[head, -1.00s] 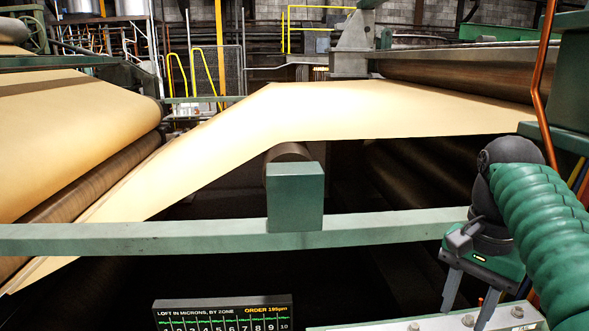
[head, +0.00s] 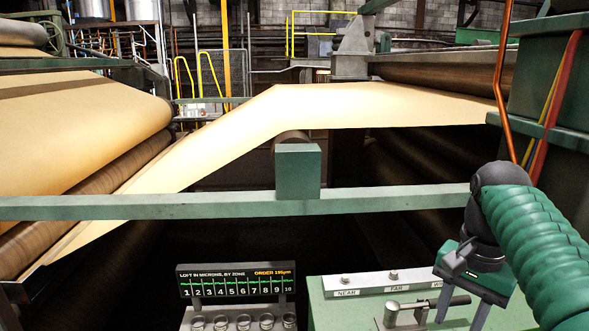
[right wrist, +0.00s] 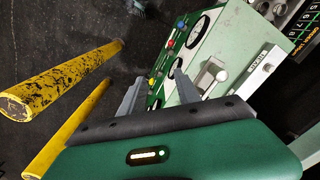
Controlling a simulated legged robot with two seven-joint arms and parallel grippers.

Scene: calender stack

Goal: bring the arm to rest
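My right arm comes in from the right edge of the head view in a green ribbed sleeve. Whether the fingers touch the box cannot be told. My left gripper is not in view.
A lever (head: 425,306) sits on the control box. A loft display (head: 237,280) stands left of it. A green rail (head: 150,206) crosses in front of a tan sheet (head: 330,105). Yellow posts (right wrist: 60,80) stand left in the right wrist view.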

